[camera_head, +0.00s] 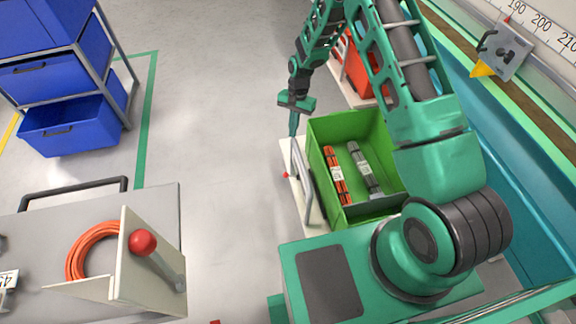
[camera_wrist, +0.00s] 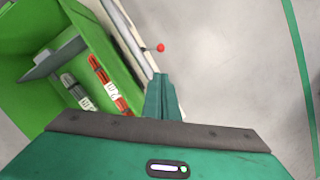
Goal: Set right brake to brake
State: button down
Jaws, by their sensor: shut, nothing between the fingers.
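A small red knob on a short thin lever (camera_head: 285,175) sticks out from the left side of a cream cart (camera_head: 316,214). It also shows in the wrist view as a red knob (camera_wrist: 160,47), just beyond the fingertips. My gripper (camera_head: 293,133) points down above the far left edge of this cart. Its fingers are shut and empty in the wrist view (camera_wrist: 163,78), apart from the knob as far as I can tell. A larger red knob (camera_head: 142,242) on a grey lever is on the cream plate at the lower left. I cannot tell which position either lever marks.
A green crate (camera_head: 318,165) with orange and grey rolls stands on the cream cart, close to my arm. A grey handle bar (camera_head: 304,172) rises by the cart's left edge. A blue drawer rack (camera_head: 68,125) stands far left. The floor between is clear.

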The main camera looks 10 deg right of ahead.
aim_at(286, 174)
jog(key=s+a+f, duration=0.2)
jog(key=s+f, duration=0.1)
jog(key=f, duration=1.5)
jog(key=shift+a+f, duration=0.2)
jog(key=shift+s+a+n, duration=0.25)
jog(key=shift+s+n, duration=0.05)
jog(key=shift+n, duration=0.3)
jog(key=n, duration=0.1)
jog(key=s+a+n, duration=0.1)
jog(key=shift+n+h, duration=0.3)
jog(key=shift+s+a+n+g+h, duration=0.15)
jog(key=shift+s+n+g+h, duration=0.25)
jog(key=shift+n, duration=0.8)
jog(key=shift+w+d, duration=0.5)
jog(key=shift+d, duration=0.15)
jog(key=shift+r, duration=0.15)
